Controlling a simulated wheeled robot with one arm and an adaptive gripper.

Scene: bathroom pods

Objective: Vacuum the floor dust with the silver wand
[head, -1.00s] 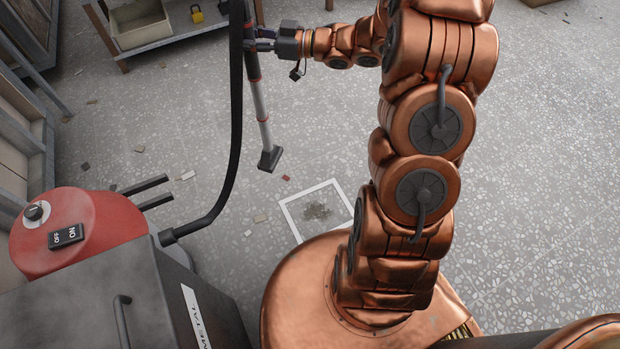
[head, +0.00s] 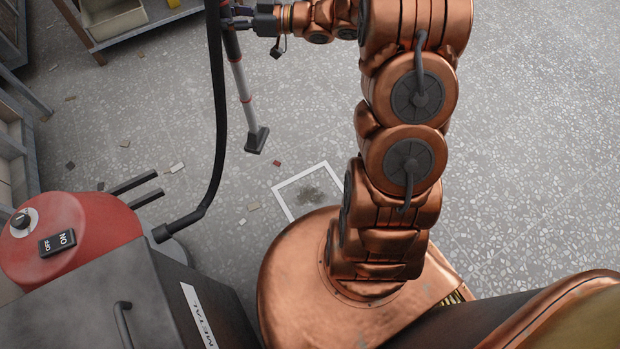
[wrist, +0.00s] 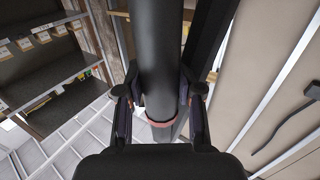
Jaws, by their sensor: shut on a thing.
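The silver wand (head: 241,82) hangs nearly upright in the head view, with red rings and a dark upper part. Its dark flat nozzle (head: 256,140) points down at the floor, left of and beyond the white square outline. My gripper (head: 232,17) is shut on the wand's dark upper part, near the top edge. The wrist view shows the dark tube (wrist: 161,70) between my gripper's fingers (wrist: 160,112). The grey-brown dust patch (head: 311,195) lies inside the white outline (head: 290,183), apart from the nozzle. I cannot tell whether the nozzle touches the floor.
A red vacuum (head: 85,222) with an ON/OFF switch (head: 57,243) stands at left; its black hose (head: 215,130) runs up to the wand. A grey metal bin (head: 90,305) stands in front. Small debris dots the floor. A bench with a tray (head: 115,20) stands at the back.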

